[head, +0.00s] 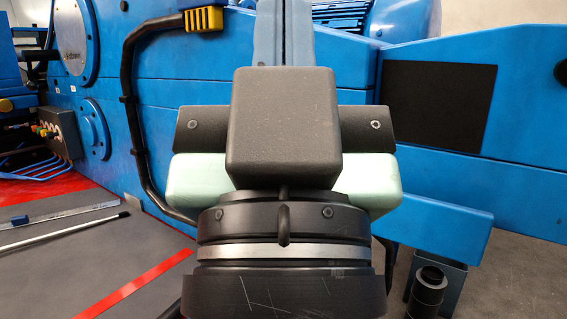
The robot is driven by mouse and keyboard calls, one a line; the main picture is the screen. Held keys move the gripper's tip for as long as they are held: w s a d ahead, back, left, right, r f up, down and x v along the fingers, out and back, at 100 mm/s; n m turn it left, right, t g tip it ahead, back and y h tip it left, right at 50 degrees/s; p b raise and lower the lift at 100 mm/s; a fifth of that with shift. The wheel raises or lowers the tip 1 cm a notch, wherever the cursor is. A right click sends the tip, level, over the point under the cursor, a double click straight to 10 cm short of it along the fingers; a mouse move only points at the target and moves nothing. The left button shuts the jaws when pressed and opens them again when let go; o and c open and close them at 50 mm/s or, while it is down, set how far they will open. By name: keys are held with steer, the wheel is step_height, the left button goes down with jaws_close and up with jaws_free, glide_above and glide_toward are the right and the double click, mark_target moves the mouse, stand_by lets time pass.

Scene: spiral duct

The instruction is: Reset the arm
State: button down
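My gripper's fingers do not show in this view. Dark and pale-green parts, apparently of my own arm, fill the middle of the head view. They hide what lies behind them. A large blue machine (450,115) stands behind them and spans most of the view.
A black pipe (128,110) with a yellow clamp runs down the machine's left side. A control box (58,135) sits at the left. A rod (65,230) and a metal rule (60,215) lie on the grey surface. A black cylinder (428,292) stands at the lower right.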

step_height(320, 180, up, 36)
steer(key=p, duration=3.3)
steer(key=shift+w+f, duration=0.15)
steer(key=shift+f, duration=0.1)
